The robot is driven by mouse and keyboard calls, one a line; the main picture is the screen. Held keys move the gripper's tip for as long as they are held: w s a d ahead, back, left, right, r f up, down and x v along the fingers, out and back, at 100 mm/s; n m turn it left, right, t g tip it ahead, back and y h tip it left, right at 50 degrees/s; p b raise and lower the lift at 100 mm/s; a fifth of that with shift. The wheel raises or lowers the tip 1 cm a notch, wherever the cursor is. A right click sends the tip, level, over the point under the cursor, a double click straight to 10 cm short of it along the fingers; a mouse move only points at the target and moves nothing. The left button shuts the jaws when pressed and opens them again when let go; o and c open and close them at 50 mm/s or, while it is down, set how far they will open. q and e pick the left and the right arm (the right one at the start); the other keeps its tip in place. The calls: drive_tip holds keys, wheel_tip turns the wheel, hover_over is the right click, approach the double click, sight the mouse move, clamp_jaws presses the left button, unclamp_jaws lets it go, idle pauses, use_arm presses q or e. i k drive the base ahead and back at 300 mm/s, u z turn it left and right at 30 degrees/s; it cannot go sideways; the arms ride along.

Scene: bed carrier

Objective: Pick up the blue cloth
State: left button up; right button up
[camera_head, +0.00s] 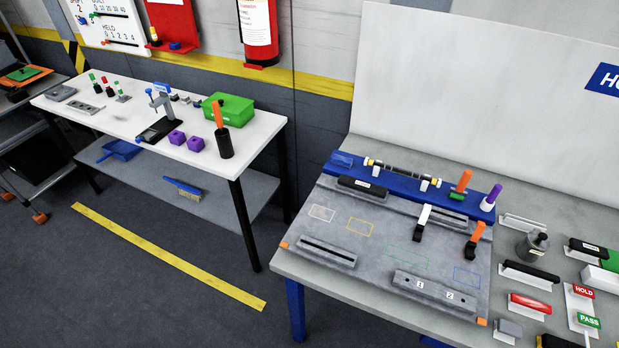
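I see nothing that I can clearly make out as a blue cloth. A small lighter blue patch (341,160) lies at the left end of the blue rail (400,182) on the right workbench, but I cannot tell whether it is cloth. A small grey-blue block-like piece (508,327) sits at the front right of that bench; its material is unclear. A blue dustpan (119,150) lies on the left table's lower shelf. Neither of my grippers is in view.
The right workbench (312,280) carries a grey fixture plate (345,228), clamps, a metal weight (532,246) and HOLD/PASS signs. The left table (95,118) holds a green bin (230,109) and purple blocks. Open floor (150,300) lies in front of it.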

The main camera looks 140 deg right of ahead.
sight(337, 160)
drive_tip(key=i, duration=0.15)
drive_tip(key=z, duration=5.9)
